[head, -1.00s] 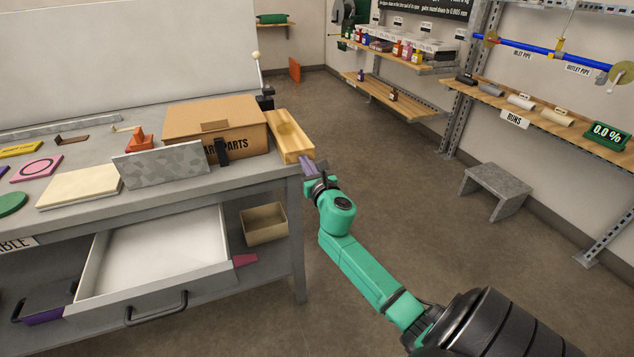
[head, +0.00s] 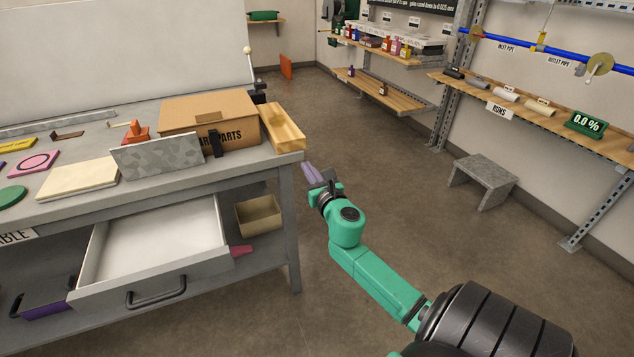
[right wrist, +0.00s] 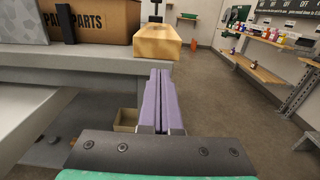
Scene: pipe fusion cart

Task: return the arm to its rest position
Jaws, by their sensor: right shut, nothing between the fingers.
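My right arm is green with a black gripper and purple fingers. The right gripper (head: 309,174) is shut and empty, in the open space just right of the workbench's corner. In the right wrist view the purple fingers (right wrist: 161,100) lie together with nothing between them, pointing toward the wooden block (right wrist: 157,42) on the bench. The gripper is apart from the bench and from the block. My left gripper is not in view.
The grey workbench (head: 245,173) holds a cardboard parts box (head: 180,112), the wooden block (head: 282,126) and a grey plate (head: 160,155). Its drawer (head: 150,245) stands open. A grey step stool (head: 483,175) stands on the floor at right, below wall shelves (head: 540,120). The floor between is clear.

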